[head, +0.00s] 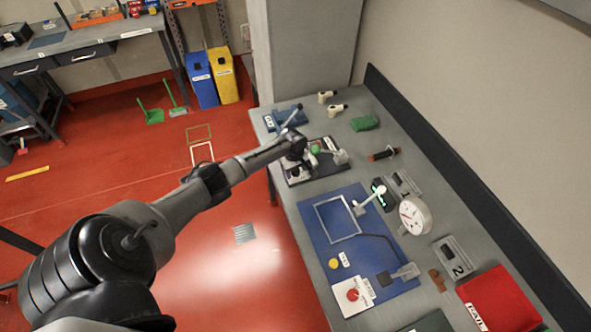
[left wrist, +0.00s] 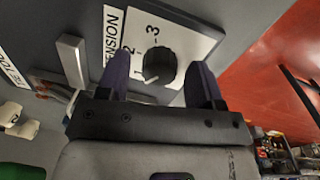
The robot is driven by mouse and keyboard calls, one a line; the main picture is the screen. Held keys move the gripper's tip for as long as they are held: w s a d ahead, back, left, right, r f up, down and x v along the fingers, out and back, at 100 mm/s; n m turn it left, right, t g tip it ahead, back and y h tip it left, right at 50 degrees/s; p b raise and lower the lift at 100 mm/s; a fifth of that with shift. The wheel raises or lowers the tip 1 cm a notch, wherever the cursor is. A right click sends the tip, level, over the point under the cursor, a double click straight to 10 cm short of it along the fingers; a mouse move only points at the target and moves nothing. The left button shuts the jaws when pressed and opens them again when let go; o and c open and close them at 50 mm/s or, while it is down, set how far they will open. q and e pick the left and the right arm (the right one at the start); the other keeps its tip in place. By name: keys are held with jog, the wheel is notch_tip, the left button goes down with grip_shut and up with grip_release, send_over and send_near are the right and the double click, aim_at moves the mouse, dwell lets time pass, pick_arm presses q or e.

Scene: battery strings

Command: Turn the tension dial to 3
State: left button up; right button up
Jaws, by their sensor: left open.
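The tension dial (left wrist: 160,65) is a round black knob on a white plate (left wrist: 178,25) marked TENSION, with the numbers 1, 2 and 3 beside the knob. Its white pointer line lies on the knob's lower-left side in the left wrist view, nearest the 1. My left gripper (left wrist: 162,80) is open, its two dark fingers on either side of the dial with gaps visible. Whether either finger touches it cannot be told. In the head view my left gripper (head: 300,150) is over the far end of the bench, and the arm hides the dial. My right gripper is not in view.
The grey bench (head: 440,280) carries a blue mat (head: 320,255) with a wire frame, a round white gauge (head: 414,215), a red tray (head: 502,300) and a green block (head: 365,123). A metal bar (left wrist: 74,62) stands beside the plate. Red floor lies left of the bench.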

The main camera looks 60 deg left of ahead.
pick_arm(q)
jog(key=c, duration=0.9)
